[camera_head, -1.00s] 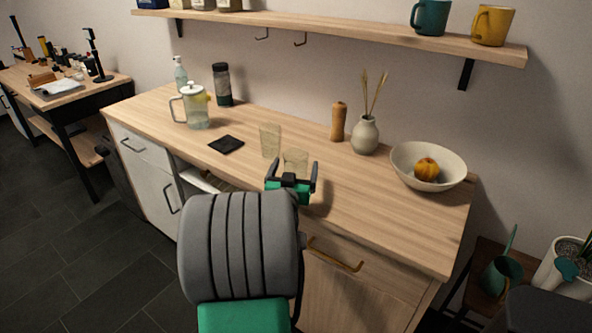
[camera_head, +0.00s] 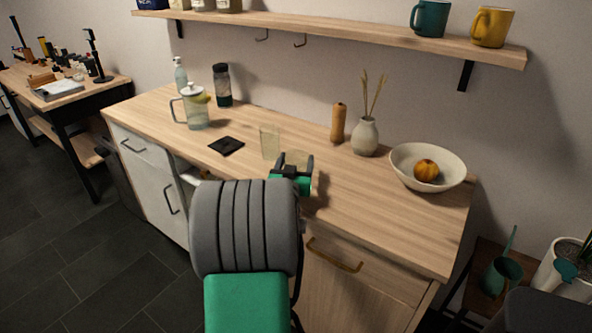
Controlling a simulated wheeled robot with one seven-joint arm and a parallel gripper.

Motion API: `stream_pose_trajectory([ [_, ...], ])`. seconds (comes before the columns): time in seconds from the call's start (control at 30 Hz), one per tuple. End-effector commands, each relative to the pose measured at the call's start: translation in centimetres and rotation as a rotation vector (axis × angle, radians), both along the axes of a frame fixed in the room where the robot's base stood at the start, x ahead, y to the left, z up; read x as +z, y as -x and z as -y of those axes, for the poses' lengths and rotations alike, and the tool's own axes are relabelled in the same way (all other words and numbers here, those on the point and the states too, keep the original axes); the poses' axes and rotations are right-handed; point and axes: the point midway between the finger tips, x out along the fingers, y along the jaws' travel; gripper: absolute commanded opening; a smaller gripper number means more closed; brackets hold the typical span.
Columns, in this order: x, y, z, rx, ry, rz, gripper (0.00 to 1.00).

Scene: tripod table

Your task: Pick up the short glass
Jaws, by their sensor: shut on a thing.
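The short glass (camera_head: 296,158) is clear and faintly yellowish, near the front middle of the wooden counter (camera_head: 365,205). My gripper (camera_head: 292,166), with dark fingers and a green body, is shut on the short glass. The fingers and my arm hide most of the glass, so I cannot tell whether its base touches the counter. A taller clear glass (camera_head: 270,142) stands upright just to the left of it, apart from my gripper.
A black coaster (camera_head: 226,146) and a pitcher (camera_head: 196,110) lie to the left. A pepper mill (camera_head: 338,124), a vase (camera_head: 364,137) and a bowl (camera_head: 402,170) holding an orange fruit stand to the right. A shelf (camera_head: 340,33) hangs above. The counter's front right is clear.

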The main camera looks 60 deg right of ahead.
Motion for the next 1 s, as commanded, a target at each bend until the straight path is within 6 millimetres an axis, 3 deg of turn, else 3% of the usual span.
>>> stream_pose_trajectory([
  [0.33, 0.0, 0.0, 0.0, 0.0, -0.001, 0.0, 0.15],
  [0.67, 0.7, 0.0, 0.0, 0.0, 0.004, 0.002, 0.15],
  [0.87, 3.6, 0.0, 0.1, -0.002, 0.005, 0.004, 0.15],
  [1.0, 7.3, 0.7, -2.9, 0.001, 0.01, 0.006, 0.15],
])
